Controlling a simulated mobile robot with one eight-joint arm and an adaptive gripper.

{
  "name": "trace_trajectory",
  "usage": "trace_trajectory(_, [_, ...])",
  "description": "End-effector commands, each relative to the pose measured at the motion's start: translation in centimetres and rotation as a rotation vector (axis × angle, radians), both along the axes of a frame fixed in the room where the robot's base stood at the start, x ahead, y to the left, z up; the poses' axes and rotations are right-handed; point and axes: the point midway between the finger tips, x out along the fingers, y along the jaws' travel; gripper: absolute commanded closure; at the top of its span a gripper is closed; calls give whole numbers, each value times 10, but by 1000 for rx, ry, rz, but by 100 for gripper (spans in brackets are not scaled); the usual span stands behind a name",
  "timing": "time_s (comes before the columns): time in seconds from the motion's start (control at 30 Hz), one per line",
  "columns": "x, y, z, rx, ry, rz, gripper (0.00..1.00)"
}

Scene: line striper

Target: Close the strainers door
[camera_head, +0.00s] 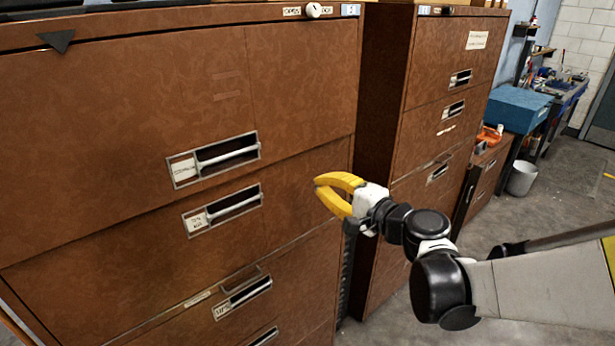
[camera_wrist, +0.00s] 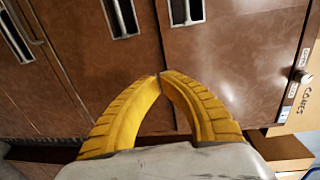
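The large brown cabinet (camera_head: 110,110) fills the left of the head view, with stacked fronts and recessed metal handles. The upper handle (camera_head: 214,160) and the one below it (camera_head: 222,210) carry small white labels. I cannot read these well enough to tell which front is the strainers door, or whether any front stands slightly ajar. My gripper (camera_head: 317,187) has yellow fingers and is in front of the cabinet's right part, right of the handles. In the wrist view my gripper's fingertips (camera_wrist: 162,75) meet, with nothing visible between them, before a brown front; contact cannot be told.
A second brown cabinet (camera_head: 430,125) stands to the right, past a dark gap. A blue box (camera_head: 518,108), a bench and a white bin (camera_head: 522,178) are farther back. The grey floor (camera_head: 560,200) at the right is mostly clear. A knob (camera_head: 313,10) sits at the cabinet's top edge.

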Motion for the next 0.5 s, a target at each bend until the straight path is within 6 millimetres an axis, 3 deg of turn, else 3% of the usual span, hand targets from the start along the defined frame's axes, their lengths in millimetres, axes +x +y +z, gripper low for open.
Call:
trace_trajectory(0.13, [-7, 5, -9, 18, -29, 2, 100])
trace_trajectory(0.27, [-7, 10, -6, 34, -50, 1, 100])
trace_trajectory(0.5, [22, 30, -3, 35, -50, 4, 100])
